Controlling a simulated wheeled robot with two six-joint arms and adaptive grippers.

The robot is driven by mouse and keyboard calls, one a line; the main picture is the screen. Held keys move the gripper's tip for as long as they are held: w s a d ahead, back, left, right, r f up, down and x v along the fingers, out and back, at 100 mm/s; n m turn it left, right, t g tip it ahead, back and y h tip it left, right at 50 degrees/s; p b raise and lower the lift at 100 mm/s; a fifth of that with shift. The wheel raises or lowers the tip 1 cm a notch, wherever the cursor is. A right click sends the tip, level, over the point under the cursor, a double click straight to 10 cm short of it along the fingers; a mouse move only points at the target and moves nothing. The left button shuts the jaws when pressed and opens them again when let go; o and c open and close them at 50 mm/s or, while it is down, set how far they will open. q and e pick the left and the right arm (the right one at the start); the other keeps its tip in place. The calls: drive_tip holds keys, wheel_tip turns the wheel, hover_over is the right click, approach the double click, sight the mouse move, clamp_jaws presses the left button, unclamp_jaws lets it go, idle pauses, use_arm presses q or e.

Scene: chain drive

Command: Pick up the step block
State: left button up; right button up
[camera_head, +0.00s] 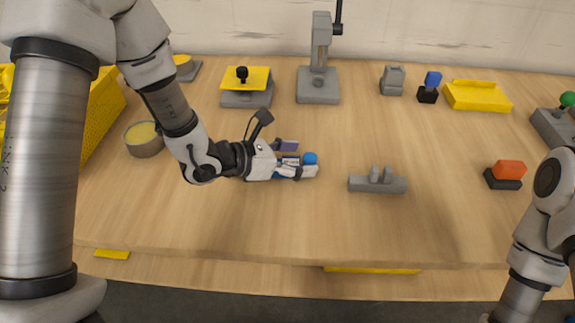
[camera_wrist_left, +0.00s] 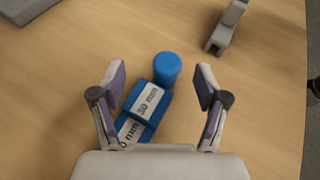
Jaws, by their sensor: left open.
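The step block (camera_wrist_left: 148,103) is blue, with white labels, one reading "30 mm", and a round blue post at its far end. In the wrist view it lies between the two fingers of my left gripper (camera_wrist_left: 160,85), with visible gaps on both sides. In the head view the step block's round blue end (camera_head: 310,158) shows past the fingers, and much of the rest is hidden by my left gripper (camera_head: 302,159). My left gripper is open around the block, low over the table. My right arm shows at the right edge, but its gripper is out of view.
A grey fixture with two upright lugs (camera_head: 377,183) stands to the right of the block. A grey press stand (camera_head: 318,85) and a yellow-topped fixture (camera_head: 246,87) stand behind. A round tub (camera_head: 144,140) is at left, an orange-topped part (camera_head: 508,172) at right. The front table is clear.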

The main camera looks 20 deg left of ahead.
use_arm(q)
drive_tip(key=shift+w+d+f, duration=0.3)
drive_tip(key=shift+w+d, duration=0.15)
drive_tip(key=shift+d, duration=0.05)
drive_tip(key=shift+a, duration=0.1)
drive_tip(key=shift+c, duration=0.7)
drive_tip(key=shift+s, duration=0.15)
clamp_jaws()
drive_tip(key=shift+r, duration=0.1)
